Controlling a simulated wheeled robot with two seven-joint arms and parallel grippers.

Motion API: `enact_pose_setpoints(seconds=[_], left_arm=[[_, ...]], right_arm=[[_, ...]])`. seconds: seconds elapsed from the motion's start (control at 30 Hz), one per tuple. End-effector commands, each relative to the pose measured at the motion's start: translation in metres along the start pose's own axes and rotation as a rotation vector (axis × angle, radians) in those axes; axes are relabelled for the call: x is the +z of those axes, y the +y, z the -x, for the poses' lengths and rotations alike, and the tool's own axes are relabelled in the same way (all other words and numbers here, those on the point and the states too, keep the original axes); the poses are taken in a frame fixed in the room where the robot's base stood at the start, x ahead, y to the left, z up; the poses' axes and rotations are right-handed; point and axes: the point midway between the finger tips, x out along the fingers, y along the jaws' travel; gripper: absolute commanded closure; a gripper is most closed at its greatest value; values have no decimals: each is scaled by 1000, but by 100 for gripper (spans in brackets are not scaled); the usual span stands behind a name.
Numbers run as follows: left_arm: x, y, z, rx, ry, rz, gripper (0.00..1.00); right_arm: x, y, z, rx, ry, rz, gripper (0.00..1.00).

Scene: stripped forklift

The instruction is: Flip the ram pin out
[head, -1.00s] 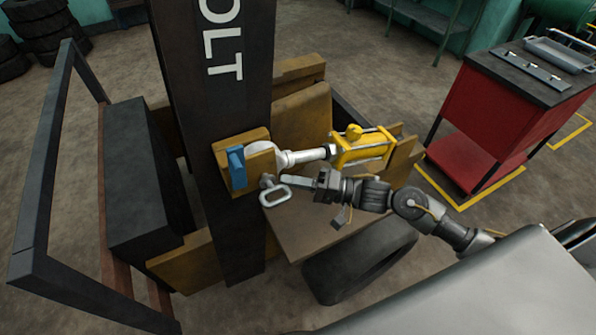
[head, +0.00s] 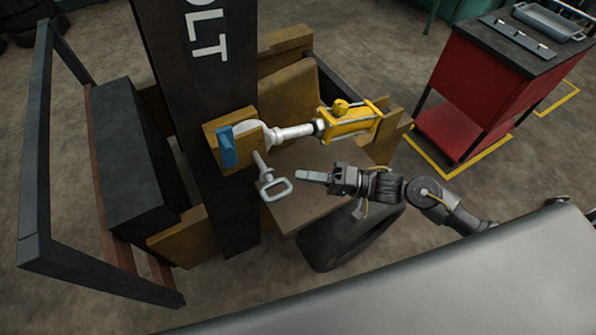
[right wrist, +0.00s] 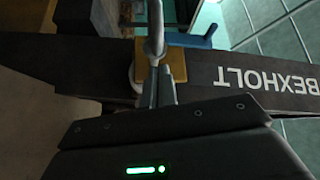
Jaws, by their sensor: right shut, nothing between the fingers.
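The grey ram pin (head: 265,170) has a loop handle and shows much of its shaft, tilted, just below the wooden-coloured mast bracket (head: 213,133). Whether its tip still touches the bracket I cannot tell. The yellow ram (head: 350,125) has a silver rod (head: 294,133) reaching to the bracket. My right gripper (head: 300,176) is shut and empty, its fingertips a little right of the loop in the head view. In the right wrist view the shut fingers (right wrist: 156,92) point at a grey loop (right wrist: 153,30) in front of the bracket. My left gripper is not in view.
A black tyre (head: 345,240) lies below my right arm. A red tool cart (head: 490,85) stands at the right.

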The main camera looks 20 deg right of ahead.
Motion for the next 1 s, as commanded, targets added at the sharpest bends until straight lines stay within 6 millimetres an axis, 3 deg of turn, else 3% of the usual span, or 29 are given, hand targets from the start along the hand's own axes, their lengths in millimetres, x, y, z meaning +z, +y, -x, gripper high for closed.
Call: enact_pose_setpoints(seconds=[0.2, 0.4, 1.0], left_arm=[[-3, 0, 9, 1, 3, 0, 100], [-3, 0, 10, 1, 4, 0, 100], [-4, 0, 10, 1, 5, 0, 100]], right_arm=[[-4, 1, 31, 0, -16, -2, 100], [-7, 3, 48, -4, -20, -1, 100], [-7, 3, 52, -5, -20, -1, 100]])
